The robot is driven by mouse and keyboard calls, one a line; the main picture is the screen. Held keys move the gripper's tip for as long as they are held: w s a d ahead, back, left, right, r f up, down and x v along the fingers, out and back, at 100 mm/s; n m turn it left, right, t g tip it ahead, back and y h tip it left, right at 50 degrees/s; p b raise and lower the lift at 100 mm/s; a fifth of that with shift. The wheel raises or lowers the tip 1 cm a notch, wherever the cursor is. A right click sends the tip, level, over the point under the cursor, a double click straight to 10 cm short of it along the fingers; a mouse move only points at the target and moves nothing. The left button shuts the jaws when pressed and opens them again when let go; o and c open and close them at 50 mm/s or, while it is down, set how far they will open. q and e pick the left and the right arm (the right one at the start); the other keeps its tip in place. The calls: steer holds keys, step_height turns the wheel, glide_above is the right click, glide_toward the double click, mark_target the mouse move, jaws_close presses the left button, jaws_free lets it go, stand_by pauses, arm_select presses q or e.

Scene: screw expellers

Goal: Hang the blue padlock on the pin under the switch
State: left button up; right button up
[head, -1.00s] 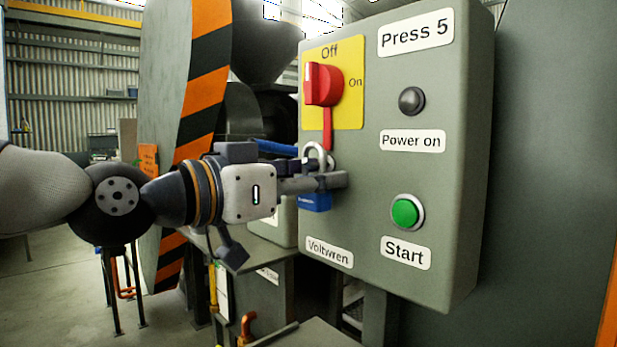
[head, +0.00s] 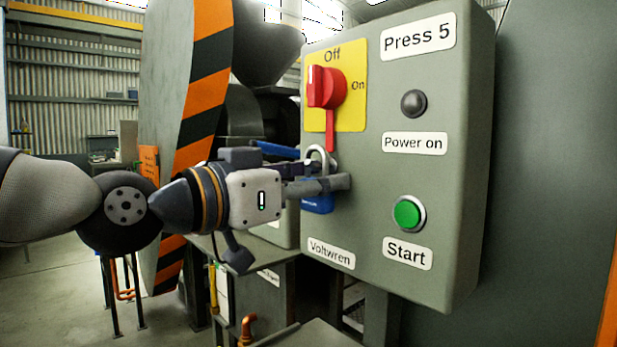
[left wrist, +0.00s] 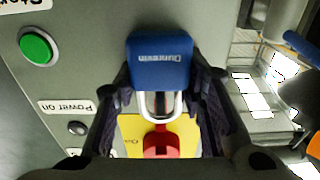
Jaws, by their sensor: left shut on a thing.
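The blue padlock (head: 318,203) hangs upright with its shackle up, close to the front of the grey switch box. My left gripper (head: 335,183) is shut on it, with fingers on both sides. In the left wrist view the padlock (left wrist: 160,62) sits between the fingers, its shackle pointing toward the red switch (left wrist: 160,145). The red rotary switch (head: 325,88) is on a yellow plate, and a narrow red tab (head: 330,130) hangs below it. The shackle top is beside the tab's lower end. I cannot tell whether it is around a pin; the pin is not clear. My right gripper is out of view.
The grey box (head: 455,200) also carries a dark lamp (head: 413,103) labelled Power on and a green Start button (head: 409,213), right of the padlock. An orange-and-black striped guard (head: 205,100) stands behind my left arm.

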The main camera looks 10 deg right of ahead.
arm_select(q)
steer(key=o, duration=1.2)
steer(key=shift+w+d+f, duration=0.1)
steer(key=shift+d+f, duration=0.05)
steer(key=shift+f, duration=0.35)
steer(key=shift+d+f, duration=0.15)
steer(key=shift+f, duration=0.35)
steer(key=shift+c, duration=0.2)
steer(key=shift+o, duration=0.6)
steer(key=shift+w+d+f+g, duration=0.1)
steer(key=shift+d+g, duration=0.15)
steer(key=shift+g, duration=0.05)
steer(key=shift+w+d+f, duration=0.1)
steer(key=shift+w+d, duration=0.15)
steer(key=shift+a+r, duration=0.1)
steer(key=shift+r, duration=0.15)
steer(key=o, duration=0.8)
steer(key=shift+r, duration=0.15)
steer(key=shift+r, duration=0.1)
